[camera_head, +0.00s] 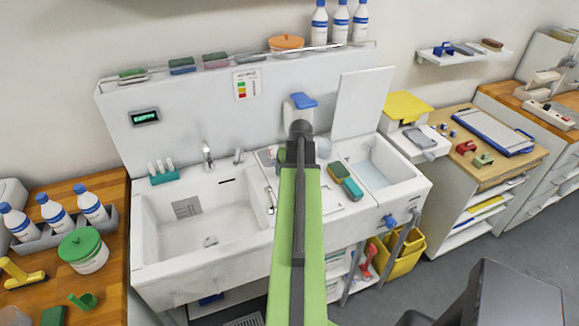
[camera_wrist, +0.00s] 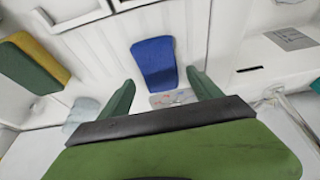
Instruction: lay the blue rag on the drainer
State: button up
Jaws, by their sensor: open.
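In the wrist view the blue rag (camera_wrist: 154,62) appears as a flat blue piece lying on the white ribbed drainer (camera_wrist: 112,55). My gripper (camera_wrist: 161,80) is open above the drainer, its green fingers apart and nothing between them. The rag lies just beyond the fingertips, apart from them as far as I can tell. In the head view the drainer (camera_head: 335,207) is between the two basins, and my arm covers its middle. The rag does not show there, and my gripper is mostly hidden behind the arm's end.
A green-and-yellow sponge (camera_head: 346,183) lies right of my arm, with a clear cup (camera_head: 322,147) behind it. The large basin (camera_head: 195,215) is left, the small basin (camera_head: 372,170) right. Taps (camera_head: 207,157) and a blue-topped dispenser (camera_head: 303,101) stand at the back.

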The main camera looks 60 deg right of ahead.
jog(key=p+v, duration=0.7)
jog(key=v, duration=0.2)
jog(key=shift+r+p, duration=0.3)
jog(key=shift+r, duration=0.05)
jog(key=shift+s+a, duration=0.1)
